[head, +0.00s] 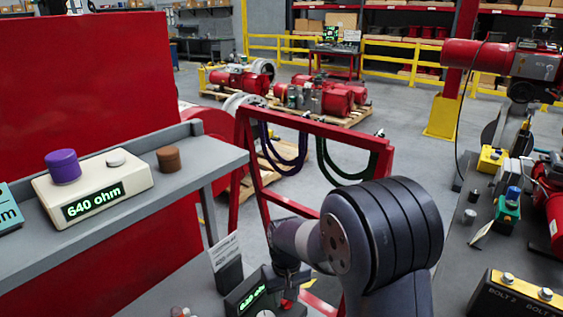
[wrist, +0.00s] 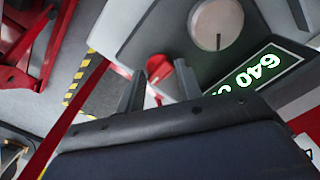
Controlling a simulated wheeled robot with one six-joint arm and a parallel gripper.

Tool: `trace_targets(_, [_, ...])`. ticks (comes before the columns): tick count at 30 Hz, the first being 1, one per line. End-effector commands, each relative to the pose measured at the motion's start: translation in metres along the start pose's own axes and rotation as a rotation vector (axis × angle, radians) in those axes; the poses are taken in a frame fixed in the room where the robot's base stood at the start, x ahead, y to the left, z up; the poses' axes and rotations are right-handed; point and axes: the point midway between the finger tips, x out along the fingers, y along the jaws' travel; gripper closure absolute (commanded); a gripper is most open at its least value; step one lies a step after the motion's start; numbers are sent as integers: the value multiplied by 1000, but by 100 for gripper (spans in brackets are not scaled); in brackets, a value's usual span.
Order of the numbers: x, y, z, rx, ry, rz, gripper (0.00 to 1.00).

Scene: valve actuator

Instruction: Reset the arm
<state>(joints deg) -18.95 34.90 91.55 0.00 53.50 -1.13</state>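My gripper (head: 288,280) points down over a dark device with a lit green display (head: 252,298), low in the middle of the head view. In the wrist view, the fingers of my gripper (wrist: 160,80) stand apart, one on each side of a red knob (wrist: 158,70). Whether they touch it cannot be told. The red knob also shows under the gripper in the head view (head: 287,304). Beside it in the wrist view are a round grey dial (wrist: 216,22) and a green display (wrist: 262,75) starting with 640.
A red frame (head: 312,127) with hanging hoses stands behind my arm. A bench at right holds a black box (head: 515,298) marked BOLT 2.

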Motion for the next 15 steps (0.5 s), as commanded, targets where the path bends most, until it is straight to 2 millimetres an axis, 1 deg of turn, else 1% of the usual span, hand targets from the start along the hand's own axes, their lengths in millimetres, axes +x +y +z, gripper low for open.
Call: trace_targets(15, [-1, 0, 0, -415, -1, 0, 66])
